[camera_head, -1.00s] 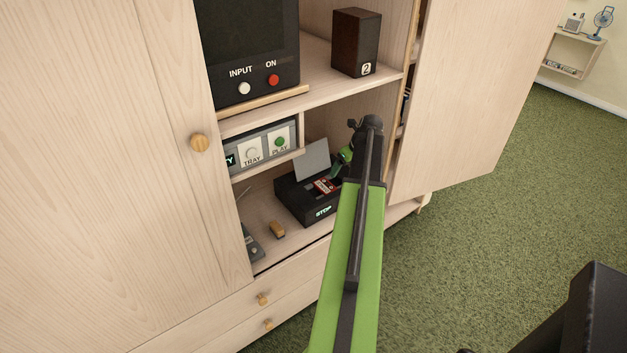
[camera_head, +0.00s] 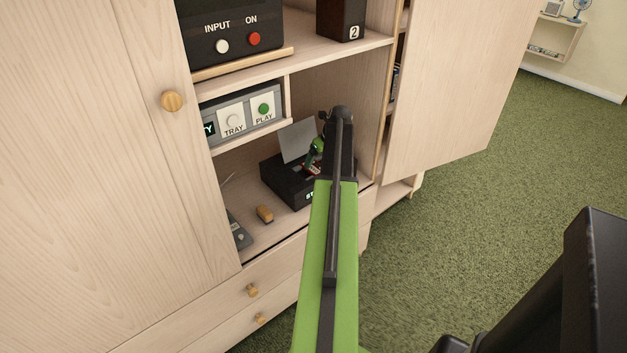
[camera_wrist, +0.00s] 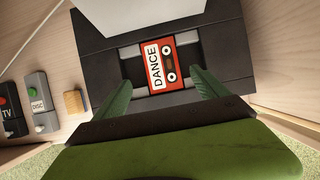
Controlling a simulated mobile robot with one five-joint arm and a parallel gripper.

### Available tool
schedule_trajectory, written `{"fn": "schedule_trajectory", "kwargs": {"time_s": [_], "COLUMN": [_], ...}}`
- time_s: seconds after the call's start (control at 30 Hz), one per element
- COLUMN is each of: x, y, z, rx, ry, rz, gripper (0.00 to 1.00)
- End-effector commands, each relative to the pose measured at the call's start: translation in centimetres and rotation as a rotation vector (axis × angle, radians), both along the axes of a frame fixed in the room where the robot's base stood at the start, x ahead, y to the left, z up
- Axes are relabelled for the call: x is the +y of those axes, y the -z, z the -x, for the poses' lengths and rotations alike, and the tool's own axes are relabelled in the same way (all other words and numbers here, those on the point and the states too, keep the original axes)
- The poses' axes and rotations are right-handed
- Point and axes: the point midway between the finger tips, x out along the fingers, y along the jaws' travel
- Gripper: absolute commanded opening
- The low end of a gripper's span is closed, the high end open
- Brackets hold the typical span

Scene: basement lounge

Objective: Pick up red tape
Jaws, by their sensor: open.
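The red tape (camera_wrist: 166,65) is a red cassette with a white label reading "DANCE". It lies in the bay of a black tape player (camera_wrist: 215,45) on the cabinet's lower shelf. In the wrist view my open gripper (camera_wrist: 158,88) has one green finger on each side of the tape's near end, with visible gaps. I cannot tell how high the fingertips are above it. In the head view the player (camera_head: 290,185) has its grey lid raised, and my gripper (camera_head: 316,155) is over it. My arm hides part of the player, and only a bit of the tape shows there.
A wooden block (camera_head: 265,214) lies on the shelf left of the player. A disc unit (camera_head: 240,116) with TRAY and PLAY buttons sits above. The open cabinet door (camera_head: 455,80) stands at right.

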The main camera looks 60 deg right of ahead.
Motion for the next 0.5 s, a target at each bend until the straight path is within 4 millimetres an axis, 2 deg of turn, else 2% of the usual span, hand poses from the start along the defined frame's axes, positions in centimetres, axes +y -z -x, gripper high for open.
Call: {"fn": "schedule_trajectory", "kwargs": {"time_s": [0.03, 0.17, 0.23, 0.5], "x": [-0.1, -0.1, -0.3, -1.2], "y": [0.8, 0.6, 1.0, 5.2], "z": [-0.2, -0.3, -0.4, -2.2], "rx": [0.000, 0.000, 0.000, 0.000], "ry": [0.000, 0.001, 0.000, 0.001], "rz": [0.000, 0.000, 0.000, 0.000], "gripper": [0.84, 0.84, 0.84, 0.84]}}
